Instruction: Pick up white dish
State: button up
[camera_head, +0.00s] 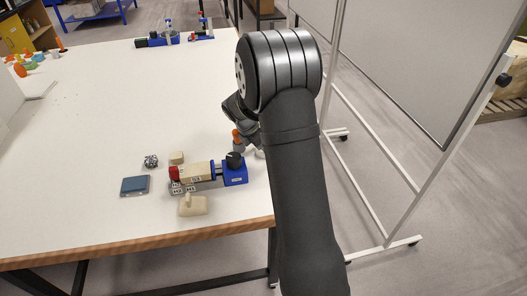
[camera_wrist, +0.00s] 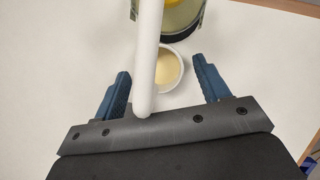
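The white dish (camera_wrist: 178,84) is a small round bowl with a cream-coloured inside. In the wrist view it sits on the white table between and beyond my fingers. My gripper (camera_wrist: 162,70) is open, its two blue fingers apart, with neither visibly touching the dish. A white rod (camera_wrist: 148,55) crosses in front of the dish and hides its left part; I cannot tell what the rod belongs to. In the head view my arm hides most of this area, and only a small pale bit shows beside it.
A greenish jar-like container (camera_wrist: 180,18) with yellow inside stands right behind the dish. In the head view, a blue-ended vise (camera_head: 234,174), a dark blue box (camera_head: 135,186) and a beige block-like piece (camera_head: 194,206) lie left of my arm. The table's middle (camera_head: 110,100) is clear.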

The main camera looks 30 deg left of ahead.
jog(key=c, duration=0.8)
jog(key=shift+c, duration=0.2)
